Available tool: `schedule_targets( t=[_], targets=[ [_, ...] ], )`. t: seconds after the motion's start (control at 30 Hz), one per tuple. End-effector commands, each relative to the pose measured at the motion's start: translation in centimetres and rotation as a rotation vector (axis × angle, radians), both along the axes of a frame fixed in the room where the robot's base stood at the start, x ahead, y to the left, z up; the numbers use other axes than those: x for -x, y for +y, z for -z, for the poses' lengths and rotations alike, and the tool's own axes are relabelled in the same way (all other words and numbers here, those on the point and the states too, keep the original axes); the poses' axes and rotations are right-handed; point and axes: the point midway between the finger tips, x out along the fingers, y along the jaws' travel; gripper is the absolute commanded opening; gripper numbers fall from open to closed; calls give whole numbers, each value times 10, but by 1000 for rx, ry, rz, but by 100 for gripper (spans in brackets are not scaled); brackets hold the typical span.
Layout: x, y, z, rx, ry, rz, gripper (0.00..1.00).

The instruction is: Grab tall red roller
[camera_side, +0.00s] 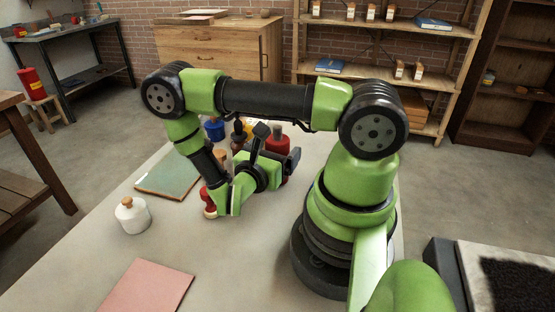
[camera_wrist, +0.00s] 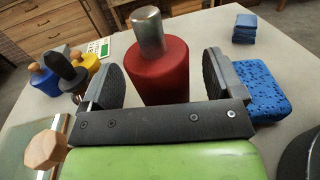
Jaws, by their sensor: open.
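The tall red roller (camera_wrist: 158,76), a thick red cylinder with a grey metal handle on top, stands upright in the wrist view. My gripper (camera_wrist: 161,68) is open, with one dark finger on each side of the roller. The roller appears between or just beyond the fingertips; I cannot tell whether either finger touches it. In the side view the red roller (camera_side: 278,143) is partly hidden behind my gripper (camera_side: 292,160). Its lower part is covered there.
Left of the roller stand blue (camera_wrist: 43,82) and yellow (camera_wrist: 87,62) hand presses and a black-handled one. A speckled blue sponge (camera_wrist: 266,95) lies close to the right finger. A white press (camera_side: 132,215), green board (camera_side: 168,178) and pink sheet (camera_side: 147,289) are on the table.

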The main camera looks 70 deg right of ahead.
Motion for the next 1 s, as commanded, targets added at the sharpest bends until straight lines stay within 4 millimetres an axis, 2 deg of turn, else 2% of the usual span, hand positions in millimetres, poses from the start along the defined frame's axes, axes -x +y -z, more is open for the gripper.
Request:
schedule_targets(
  t=[0.1, 0.33, 0.37, 0.6, 0.67, 1.0],
  targets=[
    [2, -8, 0, -2, 1, 2, 87],
    [2, -9, 0, -2, 0, 0, 87],
    [2, -9, 0, -2, 0, 0, 84],
    [2, -8, 0, -2, 0, 0, 29],
    [2, -8, 0, -2, 0, 0, 18],
    [2, -8, -4, 0, -1, 1, 18]
  ],
)
